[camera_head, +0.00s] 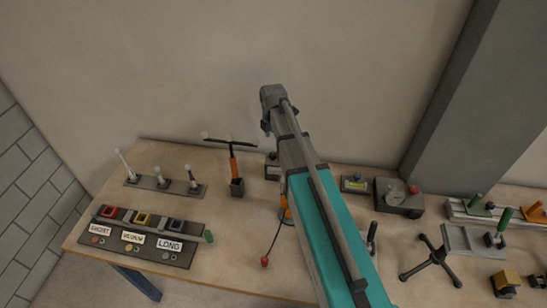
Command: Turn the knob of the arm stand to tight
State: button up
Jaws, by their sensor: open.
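An upright stand with an orange post (234,168), a black crossbar with pale ends and a dark block base stands at the back of the table, left of my arm. A second orange piece (286,212) with a thin black rod running down to a red ball (264,262) is partly hidden behind my arm. I cannot tell for sure which one is the arm stand, and no knob setting can be read. My gripper (268,122) is open and appears empty. In the picture it lies above and right of the orange post, against the wall.
A panel marked SHORT, MEDIUM and LONG (140,250) lies front left, with a rack of pale-tipped pins (132,181) behind it. A gauge box (399,197), a black spoked handle (432,262) and a grey plate (470,240) are right. A grey pillar (470,110) rises behind.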

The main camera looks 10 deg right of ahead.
aim_at(273, 154)
jog(key=shift+f+b, duration=3.3)
jog(key=shift+f, duration=0.3)
grip_shut()
